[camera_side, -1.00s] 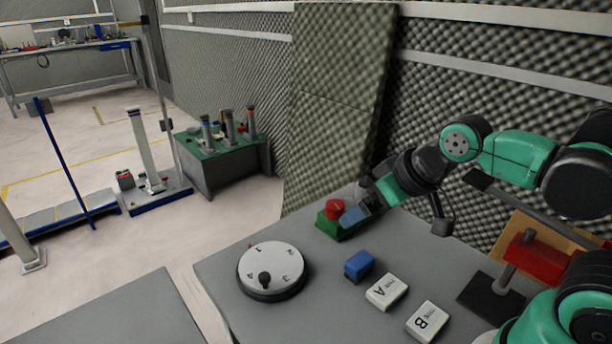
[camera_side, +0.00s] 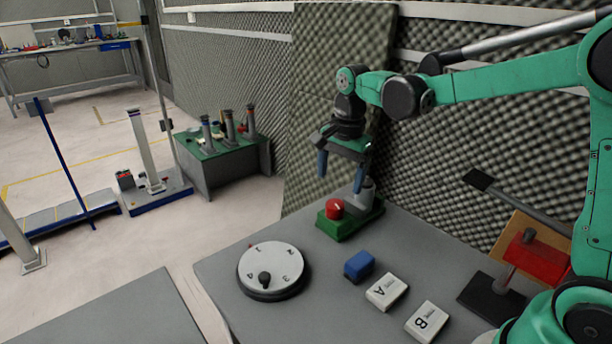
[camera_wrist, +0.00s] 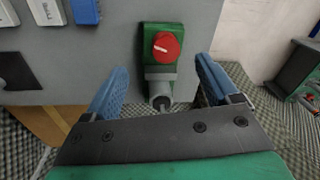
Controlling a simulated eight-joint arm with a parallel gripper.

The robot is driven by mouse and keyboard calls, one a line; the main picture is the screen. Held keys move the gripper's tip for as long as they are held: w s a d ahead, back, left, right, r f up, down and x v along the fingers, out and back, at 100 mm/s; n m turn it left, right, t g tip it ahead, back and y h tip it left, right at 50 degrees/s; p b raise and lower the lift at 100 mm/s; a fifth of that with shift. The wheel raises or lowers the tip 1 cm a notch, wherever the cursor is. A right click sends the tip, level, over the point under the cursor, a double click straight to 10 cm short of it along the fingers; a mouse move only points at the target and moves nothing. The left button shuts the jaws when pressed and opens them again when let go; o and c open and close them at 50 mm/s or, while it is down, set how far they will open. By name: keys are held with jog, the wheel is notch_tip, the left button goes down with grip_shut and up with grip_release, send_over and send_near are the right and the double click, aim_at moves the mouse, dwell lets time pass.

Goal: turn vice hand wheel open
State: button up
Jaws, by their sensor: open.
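The vice is a green block (camera_side: 348,224) near the far edge of the grey table, with a red round hand wheel (camera_side: 334,208) that bears a white line. A grey cylinder (camera_side: 364,190) stands on its right end. My gripper (camera_side: 340,184) is open, pointing down above the vice, with its blue fingers apart and nothing between them. In the wrist view the red wheel (camera_wrist: 166,47) and green body (camera_wrist: 158,72) lie ahead of the spread fingers (camera_wrist: 160,88). The wheel appears clear of both fingers.
A foam wall (camera_side: 440,150) rises behind. A red block (camera_side: 535,262) stands at right.

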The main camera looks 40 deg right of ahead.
aim_at(335, 204)
jog(key=w+f+m, duration=0.1)
jog(key=d+f+m+g, duration=0.1)
jog(key=m, duration=0.1)
jog(key=shift+w+d+f, duration=0.1)
jog(key=shift+w+f, duration=0.1)
jog(key=shift+w, duration=0.2)
jog(key=shift+f, duration=2.8)
grip_shut()
